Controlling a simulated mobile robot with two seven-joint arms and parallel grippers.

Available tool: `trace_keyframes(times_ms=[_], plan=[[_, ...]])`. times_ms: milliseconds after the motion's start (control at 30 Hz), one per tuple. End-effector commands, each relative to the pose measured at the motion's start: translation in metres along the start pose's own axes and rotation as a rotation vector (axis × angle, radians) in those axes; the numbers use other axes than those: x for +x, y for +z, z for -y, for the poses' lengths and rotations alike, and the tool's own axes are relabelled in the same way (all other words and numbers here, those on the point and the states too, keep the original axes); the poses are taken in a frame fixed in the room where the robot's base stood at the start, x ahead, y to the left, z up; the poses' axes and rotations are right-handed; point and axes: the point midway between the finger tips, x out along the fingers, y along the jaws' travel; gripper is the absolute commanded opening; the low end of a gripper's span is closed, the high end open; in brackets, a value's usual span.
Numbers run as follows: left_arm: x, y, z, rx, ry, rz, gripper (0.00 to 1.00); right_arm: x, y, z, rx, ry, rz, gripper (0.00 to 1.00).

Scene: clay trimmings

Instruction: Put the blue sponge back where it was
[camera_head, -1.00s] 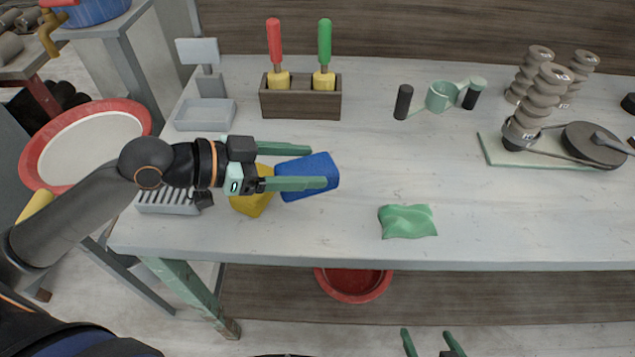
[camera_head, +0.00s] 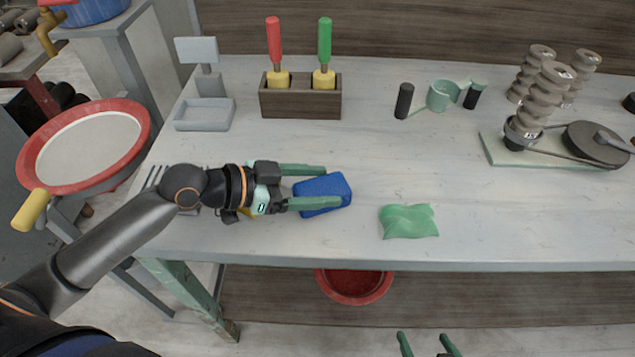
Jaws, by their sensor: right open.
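The blue sponge (camera_head: 338,189) is between the two green fingers of my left gripper (camera_head: 320,187), over the left-middle of the table. I cannot tell whether the sponge touches the table top. A yellow block (camera_head: 248,214) is mostly hidden under the gripper's wrist. A grey slotted rack (camera_head: 154,177) is partly hidden behind my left arm. My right gripper (camera_head: 425,345) is open and empty at the bottom edge, in front of the table.
A green cloth (camera_head: 409,221) lies right of the sponge. A wooden holder (camera_head: 300,103) with red-handled and green-handled tools stands at the back, beside a grey tray (camera_head: 203,115). Stacked clay pieces (camera_head: 544,97) stand at the right. The table middle (camera_head: 440,160) is clear.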

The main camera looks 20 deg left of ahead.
Motion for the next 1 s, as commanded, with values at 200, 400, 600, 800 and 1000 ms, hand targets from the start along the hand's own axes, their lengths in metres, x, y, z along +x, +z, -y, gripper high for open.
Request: trace_keyframes(times_ms=[200,400,600,800,1000], plan=[[0.000,0.000,0.000,0.000,0.000,0.001,0.98,0.000,-0.002,-0.002,-0.001,0.003,-0.003,1.00],[0.000,0.000,0.000,0.000,0.000,0.001,1.00,0.000,-0.003,-0.003,-0.001,0.005,-0.004,1.00],[-0.006,0.000,0.000,-0.002,-0.001,0.003,1.00,0.000,-0.004,-0.004,-0.001,0.007,-0.008,1.00],[-0.032,0.000,0.000,0.002,0.000,0.007,1.00,0.001,-0.002,-0.004,-0.002,0.007,-0.007,1.00],[-0.058,0.001,0.000,-0.001,0.000,0.007,1.00,0.003,0.001,-0.003,-0.002,0.005,0.001,1.00]])
